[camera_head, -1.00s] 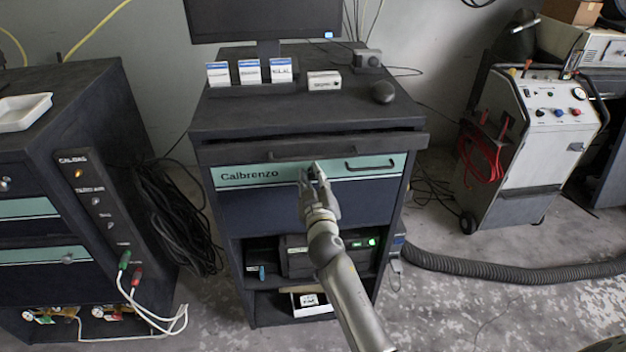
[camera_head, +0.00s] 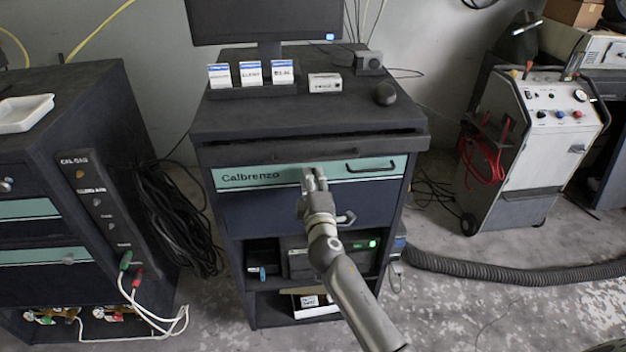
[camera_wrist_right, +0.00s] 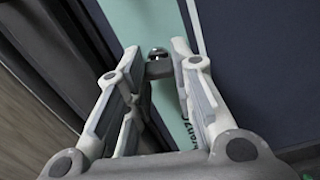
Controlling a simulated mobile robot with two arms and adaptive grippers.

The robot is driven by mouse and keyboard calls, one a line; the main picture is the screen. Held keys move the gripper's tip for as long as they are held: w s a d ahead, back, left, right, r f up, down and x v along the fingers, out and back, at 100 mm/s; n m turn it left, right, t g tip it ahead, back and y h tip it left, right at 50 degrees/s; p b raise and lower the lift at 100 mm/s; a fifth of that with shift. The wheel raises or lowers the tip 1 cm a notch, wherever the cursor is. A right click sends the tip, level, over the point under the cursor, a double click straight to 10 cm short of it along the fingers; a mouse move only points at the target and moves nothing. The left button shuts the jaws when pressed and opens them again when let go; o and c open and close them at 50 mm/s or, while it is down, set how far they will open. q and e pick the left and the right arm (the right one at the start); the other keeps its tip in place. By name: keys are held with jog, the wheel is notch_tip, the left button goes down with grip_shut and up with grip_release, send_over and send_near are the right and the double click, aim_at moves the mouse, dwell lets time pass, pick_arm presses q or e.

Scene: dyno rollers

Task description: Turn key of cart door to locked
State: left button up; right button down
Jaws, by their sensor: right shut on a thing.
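The cart door (camera_head: 362,203) is the dark blue front with a teal band on the middle cart, labelled "Calbrenzo". My right gripper (camera_head: 315,176) reaches the teal band to the right of that label. In the right wrist view, the gripper (camera_wrist_right: 158,72) is shut on the small dark key (camera_wrist_right: 158,69) between its fingertips, with a shiny round part just beyond it. In the head view the key is hidden by the fingers, and I cannot tell its angle. My left gripper is not in view.
The drawer (camera_head: 310,150) above the door juts out slightly. A handle (camera_head: 370,166) sits on the teal band at right. A second cabinet (camera_head: 60,165) with cables stands left. A wheeled machine (camera_head: 530,150) and a floor hose (camera_head: 500,272) are at right.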

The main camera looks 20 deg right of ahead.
jog(key=shift+n, duration=0.9)
jog(key=c, duration=1.2)
grip_release()
jog(key=shift+c, duration=0.2)
jog(key=v, duration=1.2)
jog(key=shift+f, duration=0.15)
